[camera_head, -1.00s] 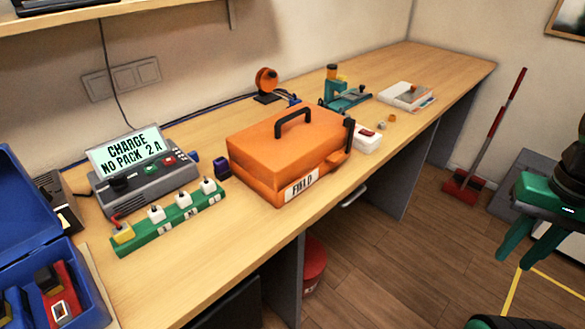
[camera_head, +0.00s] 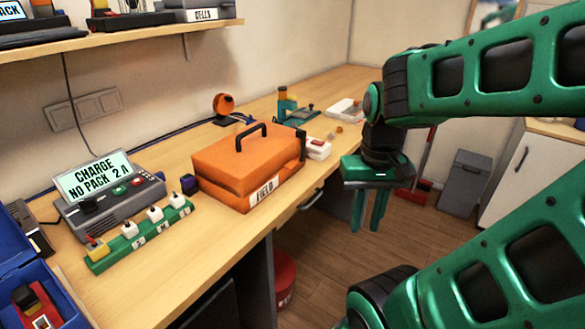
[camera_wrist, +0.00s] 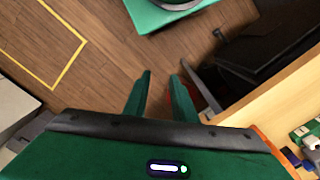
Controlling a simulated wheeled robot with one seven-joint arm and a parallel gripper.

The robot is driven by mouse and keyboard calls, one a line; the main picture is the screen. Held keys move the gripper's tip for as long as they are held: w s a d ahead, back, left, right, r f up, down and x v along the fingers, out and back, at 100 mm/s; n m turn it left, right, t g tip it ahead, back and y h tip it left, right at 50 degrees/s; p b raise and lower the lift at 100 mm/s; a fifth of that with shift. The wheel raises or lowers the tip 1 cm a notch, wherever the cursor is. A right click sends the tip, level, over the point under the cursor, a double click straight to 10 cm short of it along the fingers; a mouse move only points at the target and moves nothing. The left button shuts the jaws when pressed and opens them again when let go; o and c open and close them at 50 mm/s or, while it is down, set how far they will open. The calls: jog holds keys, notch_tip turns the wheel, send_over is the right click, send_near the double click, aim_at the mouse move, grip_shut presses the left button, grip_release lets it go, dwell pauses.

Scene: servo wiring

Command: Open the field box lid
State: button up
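The orange field box (camera_head: 225,192) stands on the workbench with its lid (camera_head: 228,155) shut. A dark handle (camera_head: 251,134) is on top, and a white FIELD label (camera_head: 264,189) is on the front. A dark latch-like part (camera_head: 301,143) shows at its right end. My gripper (camera_head: 368,228) hangs fingers down to the right of the box, off the bench's front edge, apart from the box. Its two green fingers are spread with nothing between them; the wrist view shows the gap too (camera_wrist: 160,95). A sliver of orange shows at the right of the wrist view.
On the bench (camera_head: 165,255) left of the box are a charger (camera_head: 112,204) and a green strip with white plugs (camera_head: 140,236). A white box (camera_head: 318,149) sits close right of it. A blue case (camera_head: 22,290) is at the near left. A shelf (camera_head: 130,42) hangs above.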

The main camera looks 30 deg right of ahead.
jog(key=w+f+t+y, duration=0.2)
jog(key=w+f+y, duration=0.25)
jog(key=w, duration=0.35)
jog(key=w+f+t+y, duration=0.1)
jog(key=w+f+y, duration=0.2)
jog(key=w+f, duration=0.35)
jog(key=w+d+r+t+y, duration=0.2)
jog(key=w+t, duration=0.1)
jog(key=w+d+r+m+t+y, duration=0.1)
jog(key=w, duration=0.1)
jog(key=shift+d+r+t+y, duration=0.25)
jog(key=shift+d+t, duration=0.1)
jog(key=shift+t, duration=0.05)
jog(key=d+r+m+t+y, duration=0.1)
jog(key=d+r+m+t, duration=0.1)
jog(key=d+r+t, duration=0.3)
jog(key=x, duration=0.6)
jog(key=w+d+x, duration=0.1)
jog(key=x, duration=0.3)
